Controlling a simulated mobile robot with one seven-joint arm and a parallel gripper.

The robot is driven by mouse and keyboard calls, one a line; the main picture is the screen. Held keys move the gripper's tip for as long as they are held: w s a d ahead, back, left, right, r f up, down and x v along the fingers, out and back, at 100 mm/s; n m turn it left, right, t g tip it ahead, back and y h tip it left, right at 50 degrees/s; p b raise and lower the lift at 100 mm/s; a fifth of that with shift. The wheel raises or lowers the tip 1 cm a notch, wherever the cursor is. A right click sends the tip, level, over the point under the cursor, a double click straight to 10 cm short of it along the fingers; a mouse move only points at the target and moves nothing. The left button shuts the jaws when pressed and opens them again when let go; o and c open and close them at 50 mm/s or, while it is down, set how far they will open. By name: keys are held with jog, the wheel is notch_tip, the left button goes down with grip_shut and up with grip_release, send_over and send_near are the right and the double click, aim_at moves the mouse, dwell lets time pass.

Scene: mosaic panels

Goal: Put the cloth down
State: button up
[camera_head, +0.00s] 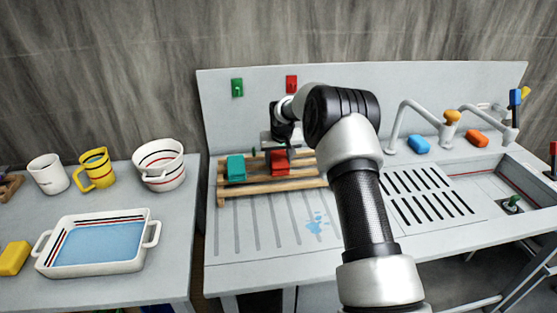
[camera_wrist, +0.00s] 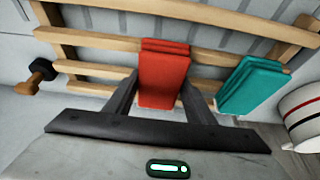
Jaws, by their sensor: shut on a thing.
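The red folded cloth (camera_head: 279,162) is at the wooden slatted rack (camera_head: 265,186) on the sink unit. In the wrist view the red cloth (camera_wrist: 164,72) sits between the two dark fingers of my gripper (camera_wrist: 160,98), which is shut on it. In the head view my gripper (camera_head: 276,140) is above the rack, partly hidden by my arm. I cannot tell whether the cloth touches the slats. A teal folded cloth (camera_head: 236,168) lies on the rack beside it, apart from my fingers; it also shows in the wrist view (camera_wrist: 250,86).
Green (camera_head: 237,88) and red (camera_head: 291,84) hooks are on the back panel. A blue stain (camera_head: 316,224) marks the drainboard. A striped bowl (camera_head: 160,168), yellow mug (camera_head: 95,170) and water-filled dish (camera_head: 150,236) stand left. Taps (camera_head: 398,118) and the basin are right.

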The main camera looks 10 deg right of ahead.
jog(key=shift+f+b, duration=0.45)
jog(key=shift+f, duration=0.1)
jog(key=o, duration=0.9)
